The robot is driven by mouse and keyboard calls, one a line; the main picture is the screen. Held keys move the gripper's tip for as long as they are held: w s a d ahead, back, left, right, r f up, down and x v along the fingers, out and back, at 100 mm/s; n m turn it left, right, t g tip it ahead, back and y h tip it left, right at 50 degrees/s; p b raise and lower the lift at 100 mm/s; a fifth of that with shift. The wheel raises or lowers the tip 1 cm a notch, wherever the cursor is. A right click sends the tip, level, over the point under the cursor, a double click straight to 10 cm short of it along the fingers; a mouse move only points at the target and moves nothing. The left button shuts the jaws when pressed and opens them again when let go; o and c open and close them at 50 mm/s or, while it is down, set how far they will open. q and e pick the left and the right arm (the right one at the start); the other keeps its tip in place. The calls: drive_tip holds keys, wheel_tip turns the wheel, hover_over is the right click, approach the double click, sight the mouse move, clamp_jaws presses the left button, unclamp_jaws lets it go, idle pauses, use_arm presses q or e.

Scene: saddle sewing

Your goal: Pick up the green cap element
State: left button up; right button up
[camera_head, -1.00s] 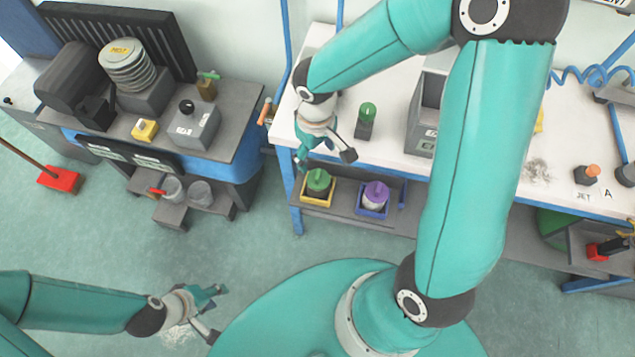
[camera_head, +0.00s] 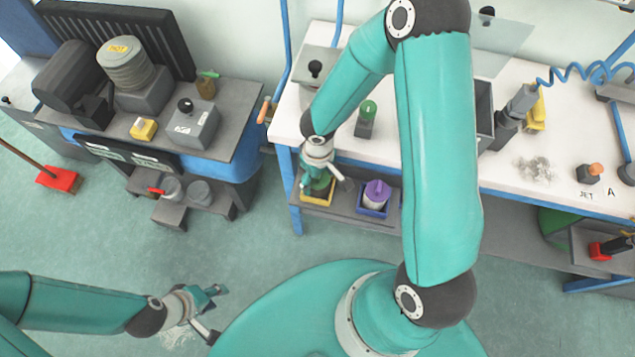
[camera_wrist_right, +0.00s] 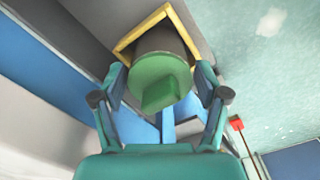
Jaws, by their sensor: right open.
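A round green cap (camera_wrist_right: 158,72) with a raised grip bar sits on a dark cylinder in a yellow-rimmed bin (camera_wrist_right: 122,45). In the head view the bin (camera_head: 316,201) is on the lower shelf, and my right gripper (camera_head: 322,187) is over it, partly hiding the cap. In the right wrist view my right gripper (camera_wrist_right: 160,84) is open, with one finger on each side of the cap; I cannot tell whether they touch it. My left gripper (camera_head: 214,311) is open and empty over the floor at lower left.
A blue bin (camera_head: 372,206) with a purple-capped spool stands right of the yellow bin. Another green-topped part (camera_head: 367,110) stands on the white table (camera_head: 345,152) above. The table's front edge and blue leg (camera_head: 292,190) are close to my right arm.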

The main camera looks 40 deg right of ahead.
drive_tip(key=c, duration=1)
drive_tip(key=shift+o, duration=0.2)
drive_tip(key=shift+r, duration=0.1)
